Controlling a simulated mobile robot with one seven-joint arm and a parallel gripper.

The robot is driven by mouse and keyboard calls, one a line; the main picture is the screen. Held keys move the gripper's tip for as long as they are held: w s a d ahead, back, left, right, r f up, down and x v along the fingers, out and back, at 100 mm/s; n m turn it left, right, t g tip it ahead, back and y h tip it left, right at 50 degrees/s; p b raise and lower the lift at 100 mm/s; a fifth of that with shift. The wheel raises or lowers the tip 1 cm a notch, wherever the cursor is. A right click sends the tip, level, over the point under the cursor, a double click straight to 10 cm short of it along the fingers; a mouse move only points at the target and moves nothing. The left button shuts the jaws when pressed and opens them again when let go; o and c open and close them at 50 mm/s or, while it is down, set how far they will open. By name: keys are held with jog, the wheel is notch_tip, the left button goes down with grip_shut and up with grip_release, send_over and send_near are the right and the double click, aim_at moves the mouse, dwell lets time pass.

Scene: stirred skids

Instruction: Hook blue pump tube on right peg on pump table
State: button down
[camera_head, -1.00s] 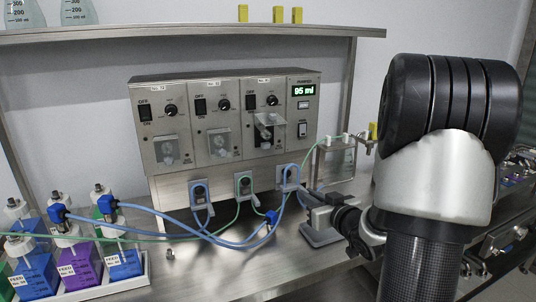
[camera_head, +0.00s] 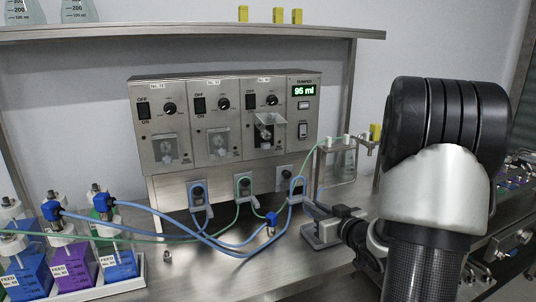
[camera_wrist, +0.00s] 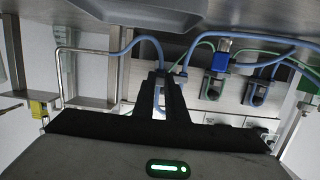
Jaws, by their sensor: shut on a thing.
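The pump table (camera_head: 225,194) has a front plate with three pegs below the pump box. The right peg (camera_head: 287,172) shows as a dark round knob. The blue pump tube (camera_head: 292,200) arches up just right of this peg and runs down and left across the bench. I cannot tell whether it touches the peg. My gripper (camera_head: 316,218) is low, right of the peg. In the wrist view, my gripper (camera_wrist: 161,88) is shut on the blue tube (camera_wrist: 150,39), which arches at the fingertips. The fingers partly hide the right peg area.
A green tube (camera_head: 240,192) hangs at the middle peg and another blue tube at the left peg (camera_head: 198,192). Feed bottles (camera_head: 85,262) stand in a tray at left. A wire-frame stand (camera_head: 338,163) is close behind my gripper. The front bench is mostly clear.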

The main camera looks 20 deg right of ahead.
aim_at(307, 199)
jog(key=shift+d+f, duration=0.2)
jog(key=shift+f, duration=0.25)
jog(key=shift+w, duration=0.25)
jog(key=shift+w+r, duration=0.1)
jog(key=shift+w, duration=0.9)
jog(key=shift+w, duration=0.25)
jog(key=shift+w+a, duration=0.1)
jog(key=shift+w, duration=0.65)
jog(key=shift+w, duration=0.6)
dwell(0.4)
jog(key=shift+w, duration=0.75)
jog(key=shift+w+b, duration=0.3)
jog(key=shift+w, duration=0.3)
